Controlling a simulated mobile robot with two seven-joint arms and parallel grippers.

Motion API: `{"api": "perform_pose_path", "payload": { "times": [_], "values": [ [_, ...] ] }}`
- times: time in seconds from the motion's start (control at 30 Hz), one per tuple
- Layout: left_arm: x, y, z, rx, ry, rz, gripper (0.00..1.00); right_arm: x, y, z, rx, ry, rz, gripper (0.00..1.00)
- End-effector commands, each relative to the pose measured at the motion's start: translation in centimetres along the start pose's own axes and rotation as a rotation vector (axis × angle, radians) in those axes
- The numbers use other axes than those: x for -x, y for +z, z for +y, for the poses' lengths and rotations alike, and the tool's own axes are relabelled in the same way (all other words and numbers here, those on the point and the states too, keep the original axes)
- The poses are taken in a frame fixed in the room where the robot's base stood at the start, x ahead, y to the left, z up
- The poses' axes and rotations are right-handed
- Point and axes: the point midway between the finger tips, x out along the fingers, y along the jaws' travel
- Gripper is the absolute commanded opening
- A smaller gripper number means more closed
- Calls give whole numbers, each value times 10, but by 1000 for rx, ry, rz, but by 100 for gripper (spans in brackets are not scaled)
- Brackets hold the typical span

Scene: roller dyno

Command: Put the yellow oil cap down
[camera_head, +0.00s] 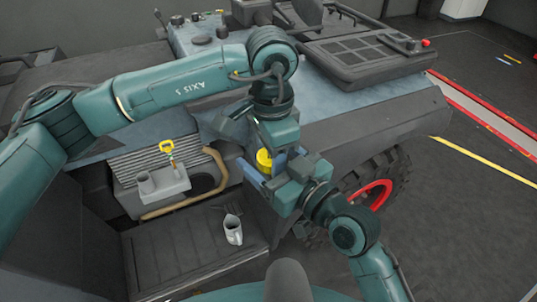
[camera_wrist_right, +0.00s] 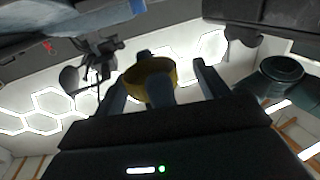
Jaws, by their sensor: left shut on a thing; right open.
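The yellow oil cap (camera_head: 264,158) is held in the middle of the head view, in front of the vehicle's side. My left gripper (camera_head: 262,168) reaches down from above and is shut on it. My right gripper (camera_head: 284,182) is open, close beside the cap at its lower right. In the right wrist view the cap (camera_wrist_right: 150,74) shows beyond and between the two spread fingers of my right gripper (camera_wrist_right: 162,85). A dark finger partly covers the cap there. I cannot tell whether the right fingers touch it.
An open engine bay holds a grey filler block (camera_head: 163,188) and a yellow-ringed dipstick (camera_head: 167,147). A wheel with a red rim (camera_head: 375,196) is at right. The vehicle's top carries a dark panel (camera_head: 360,55).

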Motion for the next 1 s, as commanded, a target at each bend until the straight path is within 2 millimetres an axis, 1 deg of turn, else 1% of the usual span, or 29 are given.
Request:
{"api": "perform_pose_path", "payload": {
  "times": [0.2,0.23,0.8,0.83,1.0],
  "values": [
    [0,0,0,0,0,0,2,0,0,0,1,0,0,73],
    [0,0,0,0,0,0,2,0,0,0,1,0,0,72],
    [1,-2,-1,3,-3,7,2,0,-1,-3,-3,-7,2,26],
    [1,-2,-1,3,-3,7,50,0,-1,-3,-3,-8,2,26],
    [1,-1,-1,3,-3,6,64,0,-1,-3,-3,-7,2,26]
  ]
}}
